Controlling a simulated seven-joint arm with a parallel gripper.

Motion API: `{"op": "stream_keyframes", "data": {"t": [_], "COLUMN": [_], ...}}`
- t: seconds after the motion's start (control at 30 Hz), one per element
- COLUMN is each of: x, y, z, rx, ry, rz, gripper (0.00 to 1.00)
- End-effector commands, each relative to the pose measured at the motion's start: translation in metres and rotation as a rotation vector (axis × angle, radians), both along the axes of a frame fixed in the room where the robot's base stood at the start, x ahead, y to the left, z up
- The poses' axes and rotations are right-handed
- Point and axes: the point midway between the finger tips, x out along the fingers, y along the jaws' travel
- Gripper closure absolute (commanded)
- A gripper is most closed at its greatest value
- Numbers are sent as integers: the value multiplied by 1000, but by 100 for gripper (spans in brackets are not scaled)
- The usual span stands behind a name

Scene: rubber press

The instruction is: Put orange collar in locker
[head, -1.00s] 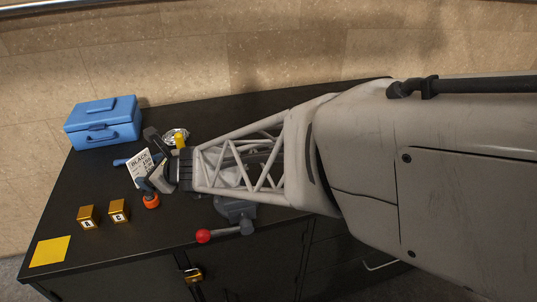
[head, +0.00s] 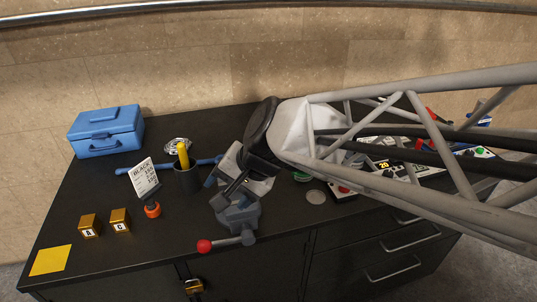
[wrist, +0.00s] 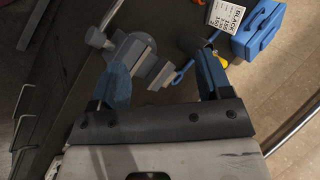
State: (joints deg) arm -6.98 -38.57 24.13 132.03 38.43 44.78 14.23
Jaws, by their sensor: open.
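The orange collar (head: 153,210) sits on the black tabletop at the foot of the dark stand that holds a white card. My gripper (head: 225,181) is open and empty, to the right of the collar and apart from it, above the grey vise. In the wrist view its two blue fingers (wrist: 164,78) are spread wide, with the vise beyond them. The collar is not clear in that view. The black cabinet (head: 250,275) under the tabletop, with a brass padlock (head: 194,287) on its front, may be the locker; its doors look shut.
The white card (head: 145,177), a dark cup (head: 187,178) with a yellow handle and the vise (head: 236,213) stand near the collar. A blue box (head: 106,131) is at the back left. Two gold blocks (head: 105,223) and a yellow square (head: 51,260) lie front left.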

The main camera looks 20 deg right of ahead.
Motion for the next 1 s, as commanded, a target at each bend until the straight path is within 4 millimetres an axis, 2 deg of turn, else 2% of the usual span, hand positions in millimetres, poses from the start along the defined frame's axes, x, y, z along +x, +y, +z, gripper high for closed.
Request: {"op": "stream_keyframes", "data": {"t": [0.3, 0.5, 0.7, 1.0], "x": [-56, -79, -86, -87], "y": [-80, -116, -129, -129], "z": [0, 2, 2, 2], "rx": [-405, -586, -651, -652], "ry": [-42, -29, -20, -20], "rz": [275, 389, 429, 430], "gripper": [28, 28, 28, 28]}}
